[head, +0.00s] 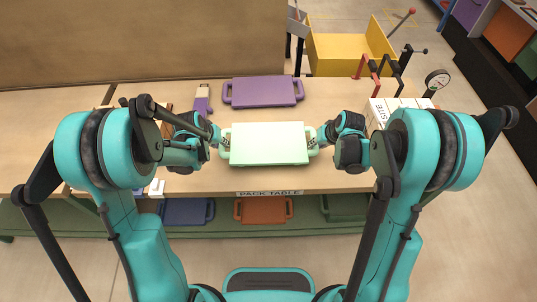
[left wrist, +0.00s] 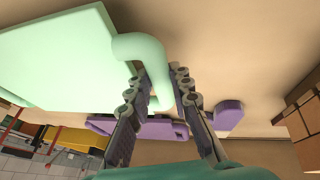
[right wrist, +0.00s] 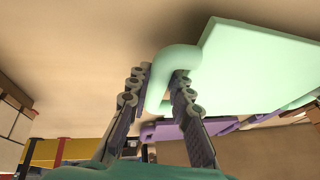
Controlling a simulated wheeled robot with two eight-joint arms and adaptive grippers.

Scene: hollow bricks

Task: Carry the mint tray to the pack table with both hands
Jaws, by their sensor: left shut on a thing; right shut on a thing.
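The mint tray (head: 268,144) is at the front middle of the pack table (head: 330,184) in the head view, level between my two grippers. My left gripper (head: 222,141) is shut on the tray's left handle; the handle shows between its fingers in the left wrist view (left wrist: 158,85). My right gripper (head: 316,139) is shut on the right handle, which shows between its fingers in the right wrist view (right wrist: 168,85). Whether the tray touches the tabletop or hangs just above it, I cannot tell.
A purple tray (head: 263,91) lies behind the mint tray, with a purple object (head: 202,100) to its left. White boxes (head: 385,110) stand at the right. Blue (head: 186,212) and orange (head: 263,210) trays lie on the shelf below. A yellow bin (head: 345,50) stands beyond the table.

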